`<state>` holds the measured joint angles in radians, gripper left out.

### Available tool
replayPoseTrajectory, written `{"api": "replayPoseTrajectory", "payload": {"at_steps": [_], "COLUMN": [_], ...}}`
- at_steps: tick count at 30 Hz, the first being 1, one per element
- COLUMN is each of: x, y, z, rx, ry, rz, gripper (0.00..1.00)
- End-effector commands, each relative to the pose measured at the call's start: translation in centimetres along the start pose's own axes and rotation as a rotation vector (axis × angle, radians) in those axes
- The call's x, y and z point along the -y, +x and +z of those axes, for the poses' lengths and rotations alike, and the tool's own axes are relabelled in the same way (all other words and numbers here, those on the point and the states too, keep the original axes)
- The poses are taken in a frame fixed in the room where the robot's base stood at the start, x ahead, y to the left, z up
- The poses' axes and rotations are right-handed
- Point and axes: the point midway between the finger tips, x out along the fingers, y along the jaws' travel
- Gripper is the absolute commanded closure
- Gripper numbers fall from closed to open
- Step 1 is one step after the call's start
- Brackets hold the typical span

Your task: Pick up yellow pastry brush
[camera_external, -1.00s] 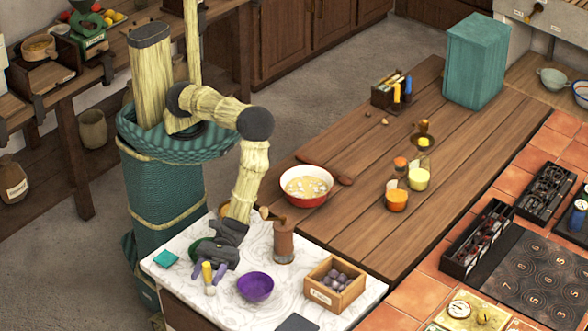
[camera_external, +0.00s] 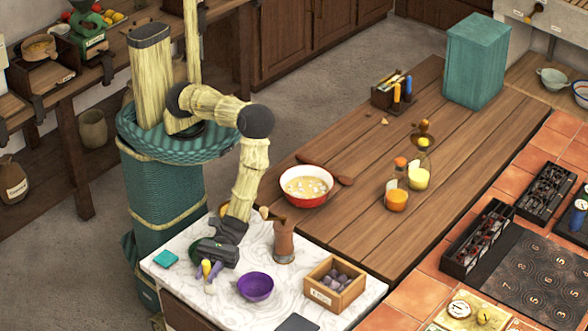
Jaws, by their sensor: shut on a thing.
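The yellow pastry brush (camera_external: 206,268) is at the front left of the white marble counter, its yellow handle pointing up toward my gripper and its pale head lower. My gripper (camera_external: 212,256) is low over the counter, its dark jaws shut on the yellow brush handle. The jaws hide part of the handle. A purple-handled utensil (camera_external: 216,270) is close beside the brush on its right; I cannot tell whether they touch.
A purple bowl (camera_external: 256,287) is just right of the brush. A brown mill (camera_external: 283,243) stands behind it, and a wooden box (camera_external: 334,285) of purple items is further right. A teal cloth (camera_external: 165,258) lies left.

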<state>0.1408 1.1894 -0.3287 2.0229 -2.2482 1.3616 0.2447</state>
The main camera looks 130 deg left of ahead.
Motion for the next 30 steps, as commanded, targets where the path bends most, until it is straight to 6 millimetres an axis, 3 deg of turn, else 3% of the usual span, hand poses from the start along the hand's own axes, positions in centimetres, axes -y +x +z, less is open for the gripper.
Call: {"api": "replayPoseTrajectory", "payload": {"at_steps": [15,20,30], "x": [-0.2,-0.2,-0.1], "y": [0.0,0.0,0.0], "z": [8.2,9.2,9.3], "rx": [0.001,0.0,0.0], "ry": [0.004,0.001,0.001], "rz": [0.0,0.0,0.0], "gripper": [1.0,1.0,1.0]}}
